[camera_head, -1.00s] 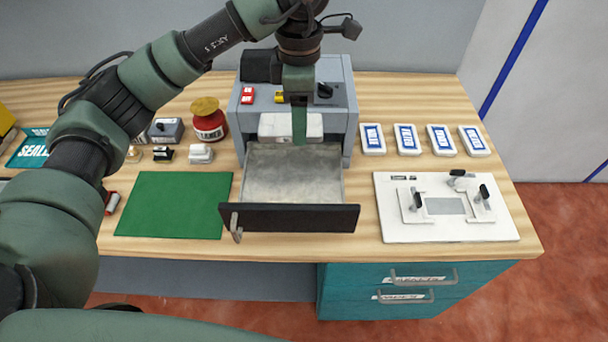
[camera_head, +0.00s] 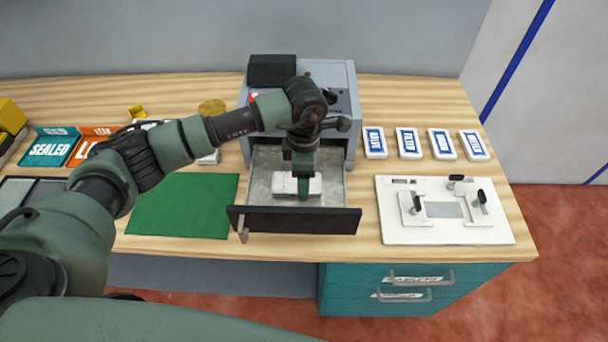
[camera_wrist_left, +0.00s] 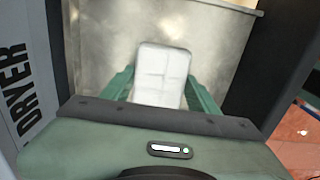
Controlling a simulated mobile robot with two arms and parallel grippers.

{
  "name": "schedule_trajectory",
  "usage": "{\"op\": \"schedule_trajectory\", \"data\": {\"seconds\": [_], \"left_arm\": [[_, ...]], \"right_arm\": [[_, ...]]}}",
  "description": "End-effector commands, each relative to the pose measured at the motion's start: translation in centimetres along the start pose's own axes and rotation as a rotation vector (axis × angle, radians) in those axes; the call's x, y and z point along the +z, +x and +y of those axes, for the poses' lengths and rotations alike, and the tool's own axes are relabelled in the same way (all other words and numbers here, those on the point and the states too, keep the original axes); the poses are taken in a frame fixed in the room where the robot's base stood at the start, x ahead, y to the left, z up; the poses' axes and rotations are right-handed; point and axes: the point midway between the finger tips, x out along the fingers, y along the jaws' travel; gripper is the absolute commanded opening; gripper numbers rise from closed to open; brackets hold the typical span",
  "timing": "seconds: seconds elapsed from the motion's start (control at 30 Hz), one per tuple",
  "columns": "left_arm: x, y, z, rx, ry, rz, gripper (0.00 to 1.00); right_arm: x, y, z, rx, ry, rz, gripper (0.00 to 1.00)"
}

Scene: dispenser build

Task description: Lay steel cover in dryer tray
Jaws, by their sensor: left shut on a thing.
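The dryer tray (camera_head: 264,181) is pulled out from the grey dryer (camera_head: 347,101), with its metal floor showing and a dark front panel (camera_head: 293,220). My left gripper (camera_head: 304,190) reaches down into the tray and is shut on a pale, whitish block-like cover (camera_head: 284,185). In the left wrist view the cover (camera_wrist_left: 161,72) sits between the two green fingers (camera_wrist_left: 160,90), over the tray floor (camera_wrist_left: 105,40). I cannot tell if it touches the floor. My right gripper is not in view.
A green mat (camera_head: 180,206) lies left of the tray. A white fixture plate (camera_head: 445,235) with black-handled clamps is on the right, with several blue-labelled white packs (camera_head: 408,142) behind it. A drawer unit (camera_head: 400,290) is below.

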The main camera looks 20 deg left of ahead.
Motion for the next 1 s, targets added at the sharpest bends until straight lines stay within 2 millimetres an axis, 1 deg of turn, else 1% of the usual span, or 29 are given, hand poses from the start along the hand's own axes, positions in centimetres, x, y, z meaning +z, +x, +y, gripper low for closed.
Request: {"op": "schedule_trajectory", "data": {"seconds": [0.2, 0.33, 0.37, 0.4, 0.43, 0.73, 0.83, 0.87, 0.97, 1.0], "left_arm": [[0.0, 0.0, 0.0, 0.001, 0.0, -0.001, 0.14], [0.0, 0.4, 0.1, 0.001, 0.0, 0.0, 0.14], [0.0, 0.3, 0.1, 0.001, 0.0, 0.0, 0.65], [0.0, 0.3, 0.0, 0.001, 0.0, 0.0, 0.76], [0.0, 0.3, 0.0, 0.001, 0.0, 0.0, 0.81], [0.0, 0.2, 0.0, 0.001, -0.001, 0.0, 0.81], [0.0, -0.3, 0.0, 0.0, -0.001, 0.0, 0.81], [0.0, -0.4, 0.1, 0.003, -0.001, -0.001, 0.81], [0.0, -1.9, 0.2, 0.005, -0.001, -0.002, 0.81], [0.0, -2.7, 0.2, 0.006, 0.0, -0.001, 0.81]], "right_arm": [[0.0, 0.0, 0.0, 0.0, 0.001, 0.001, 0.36], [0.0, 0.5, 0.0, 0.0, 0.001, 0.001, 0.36], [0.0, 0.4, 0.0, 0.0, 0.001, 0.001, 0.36], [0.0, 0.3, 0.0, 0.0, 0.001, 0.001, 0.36], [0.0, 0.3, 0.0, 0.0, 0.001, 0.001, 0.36], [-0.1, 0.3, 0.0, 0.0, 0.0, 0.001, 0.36], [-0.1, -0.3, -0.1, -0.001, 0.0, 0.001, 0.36], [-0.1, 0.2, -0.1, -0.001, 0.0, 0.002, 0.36], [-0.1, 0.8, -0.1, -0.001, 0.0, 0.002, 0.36], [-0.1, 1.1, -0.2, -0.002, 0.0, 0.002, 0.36]]}}
